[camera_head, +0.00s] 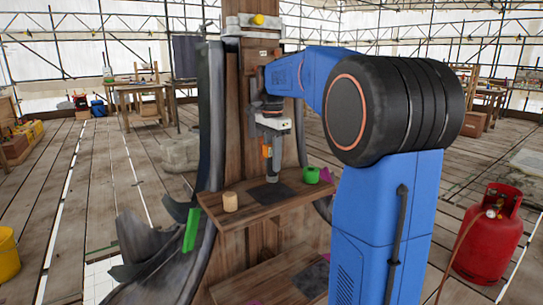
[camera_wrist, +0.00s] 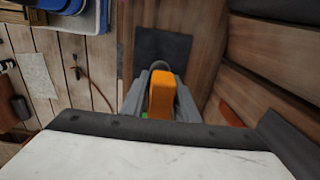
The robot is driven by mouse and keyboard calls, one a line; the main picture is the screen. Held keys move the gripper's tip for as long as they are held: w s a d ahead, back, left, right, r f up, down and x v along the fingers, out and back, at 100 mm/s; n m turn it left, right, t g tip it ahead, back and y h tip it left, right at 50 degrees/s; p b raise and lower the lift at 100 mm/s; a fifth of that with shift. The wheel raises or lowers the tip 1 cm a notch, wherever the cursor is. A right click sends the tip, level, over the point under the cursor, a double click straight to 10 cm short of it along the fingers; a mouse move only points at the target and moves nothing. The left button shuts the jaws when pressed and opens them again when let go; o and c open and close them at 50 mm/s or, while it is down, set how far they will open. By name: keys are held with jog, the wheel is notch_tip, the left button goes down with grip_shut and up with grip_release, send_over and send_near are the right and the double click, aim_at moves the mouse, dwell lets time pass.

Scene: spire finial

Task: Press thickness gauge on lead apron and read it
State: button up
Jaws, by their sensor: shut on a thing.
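My gripper (camera_head: 272,172) points down above the wooden shelf on the post, shut on an orange object, likely the thickness gauge (camera_head: 265,150). In the wrist view the orange gauge (camera_wrist: 161,93) sits between the grey fingers (camera_wrist: 160,98); its reading cannot be seen. A dark grey square sheet (camera_head: 270,193) lies on the shelf below, apart from the gripper; it also shows in the wrist view (camera_wrist: 162,50). Dark grey sheets (camera_head: 150,245) hang folded at the lower left of the post. I cannot tell which grey piece is the lead apron.
On the shelf (camera_head: 245,212) stand a tan cylinder (camera_head: 230,201) at the left and a green container (camera_head: 311,175) at the right. A lower shelf holds another dark sheet (camera_head: 310,279). A red gas cylinder (camera_head: 487,235) stands on the floor at the right.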

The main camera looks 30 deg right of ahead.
jog(key=shift+f, duration=0.15)
jog(key=shift+f, duration=2.1)
jog(key=o, duration=1.2)
jog(key=shift+o, duration=0.2)
notch_tip(320, 180, up, 17)
jog(key=shift+r, duration=0.2)
